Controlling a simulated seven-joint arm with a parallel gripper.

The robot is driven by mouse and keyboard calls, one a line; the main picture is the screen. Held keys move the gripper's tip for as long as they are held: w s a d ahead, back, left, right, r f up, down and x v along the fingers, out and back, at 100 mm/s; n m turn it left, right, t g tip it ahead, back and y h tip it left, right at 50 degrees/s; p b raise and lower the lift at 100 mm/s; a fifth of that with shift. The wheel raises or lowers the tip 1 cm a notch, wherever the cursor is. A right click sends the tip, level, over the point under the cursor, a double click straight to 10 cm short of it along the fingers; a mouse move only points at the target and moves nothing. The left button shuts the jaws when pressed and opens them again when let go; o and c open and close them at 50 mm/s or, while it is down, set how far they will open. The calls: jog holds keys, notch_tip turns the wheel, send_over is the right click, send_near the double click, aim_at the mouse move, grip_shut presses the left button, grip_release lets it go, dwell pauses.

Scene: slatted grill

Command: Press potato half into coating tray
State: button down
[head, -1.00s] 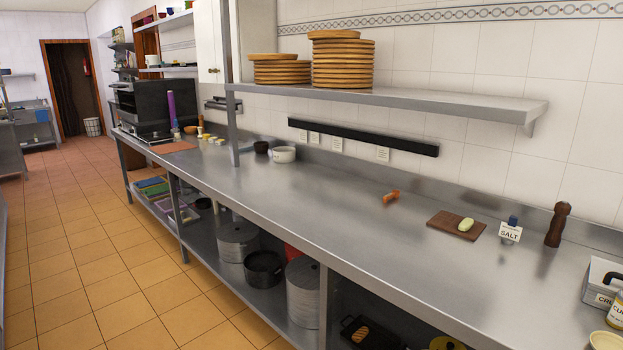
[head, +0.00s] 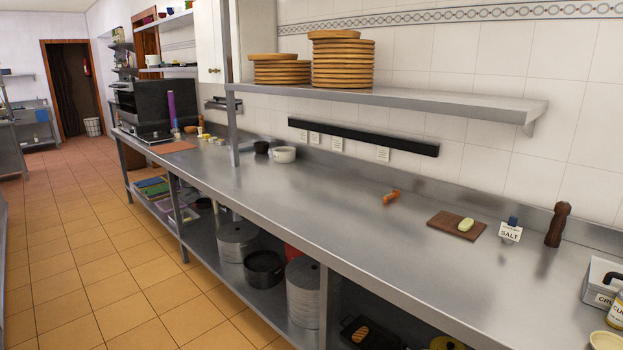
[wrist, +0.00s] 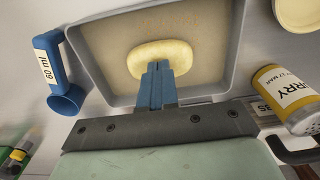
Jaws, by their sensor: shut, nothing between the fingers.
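A pale yellow, oval potato half (wrist: 163,56) lies in the shallow grey coating tray (wrist: 100,75) in the wrist view. Reddish-brown crumb marks show on the tray floor behind it. My gripper (wrist: 156,66) is shut, its blue fingers side by side with nothing between them. The fingertips are at the near edge of the potato half and overlap it in the picture; I cannot tell if they touch. In the head view a grey container labelled "CRU" (head: 597,284) is cut off at the right edge. My gripper is not in the head view.
In the head view, a small pale yellow piece (head: 466,224) lies on a brown board (head: 440,222), near a salt sign (head: 510,232) and pepper mill (head: 557,225).

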jog(key=shift+r, duration=2.45)
